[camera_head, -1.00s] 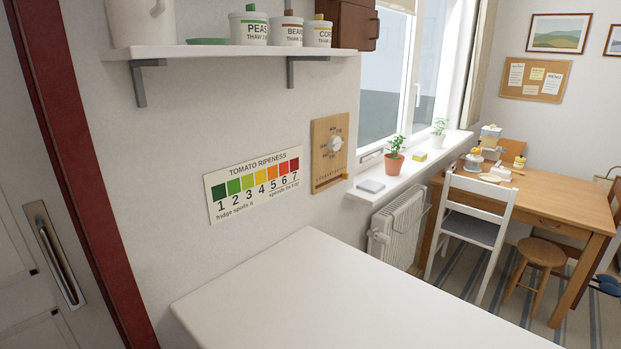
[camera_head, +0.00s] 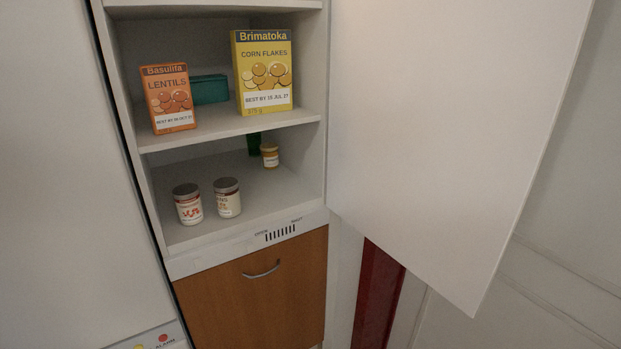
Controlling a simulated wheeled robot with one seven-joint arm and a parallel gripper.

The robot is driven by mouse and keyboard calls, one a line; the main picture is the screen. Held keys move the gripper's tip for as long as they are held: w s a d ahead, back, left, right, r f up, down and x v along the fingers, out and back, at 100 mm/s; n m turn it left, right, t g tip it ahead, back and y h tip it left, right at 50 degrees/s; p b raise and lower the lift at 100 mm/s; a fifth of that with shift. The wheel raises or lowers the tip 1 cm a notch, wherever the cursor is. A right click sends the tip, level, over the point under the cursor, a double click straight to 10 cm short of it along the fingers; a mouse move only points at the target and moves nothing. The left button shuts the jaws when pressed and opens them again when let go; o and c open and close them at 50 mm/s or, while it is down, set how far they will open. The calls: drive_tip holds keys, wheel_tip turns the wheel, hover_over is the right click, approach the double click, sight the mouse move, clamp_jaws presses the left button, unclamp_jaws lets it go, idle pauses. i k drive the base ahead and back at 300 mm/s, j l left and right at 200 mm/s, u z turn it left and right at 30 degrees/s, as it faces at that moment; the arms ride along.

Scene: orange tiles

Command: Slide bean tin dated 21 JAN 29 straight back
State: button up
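Two tins stand upright side by side near the front of the cupboard's lower shelf (camera_head: 255,211). The left tin (camera_head: 188,205) has a pale label with red shapes and a dark lid. The right tin (camera_head: 228,198) has a pale label with partly readable lettering ending in "NS". I cannot read a date on either one. Behind them a small orange-yellow jar (camera_head: 270,156) with a white label stands at the right, next to a dark green item (camera_head: 254,143). My gripper is not in view.
The upper shelf (camera_head: 215,127) holds a lentils box (camera_head: 168,98), a corn flakes box (camera_head: 264,72) and a teal container (camera_head: 209,89). The white cupboard door (camera_head: 440,120) stands open at the right. Shelf space behind the two tins looks clear.

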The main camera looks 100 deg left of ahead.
sight(226, 189)
drive_tip(key=u, duration=2.1)
drive_tip(key=k+l+u, duration=0.2)
drive_tip(key=k+u, duration=0.7)
drive_tip(key=k, duration=0.25)
drive_tip(key=i+l+z, duration=0.1)
drive_tip(key=i+l, duration=0.2)
drive_tip(key=i, duration=0.2)
drive_tip(key=i+l, duration=0.2)
drive_tip(key=i, duration=0.3)
drive_tip(key=i+l+z, duration=0.15)
drive_tip(key=i, duration=0.4)
drive_tip(key=l, duration=0.1)
